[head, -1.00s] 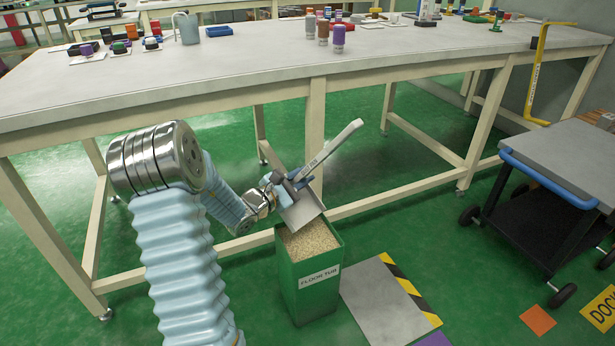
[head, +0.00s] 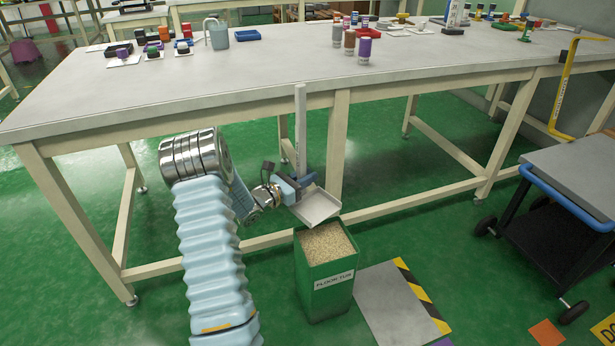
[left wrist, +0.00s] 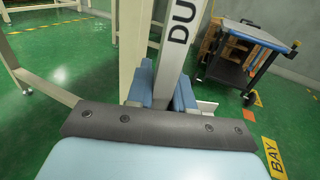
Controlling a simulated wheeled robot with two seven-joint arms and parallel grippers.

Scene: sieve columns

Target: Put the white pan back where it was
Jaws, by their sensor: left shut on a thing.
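The white pan (head: 318,207) has a flat scoop and a long pale handle (head: 300,125) that stands upright. My left gripper (head: 297,188) is shut on the pan near the foot of the handle. It holds the pan above the back edge of the green floor tub (head: 323,283). The pan looks empty, with its scoop tilted a little. In the left wrist view the handle (left wrist: 180,45) with dark letters rises between the blue fingers. My right gripper is not in view.
The tub holds tan grains (head: 326,243). A grey mat (head: 385,303) with a striped edge lies to its right. The long workbench (head: 250,75) stands behind, with bottles and trays on top. A blue-edged cart (head: 578,175) stands at the right.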

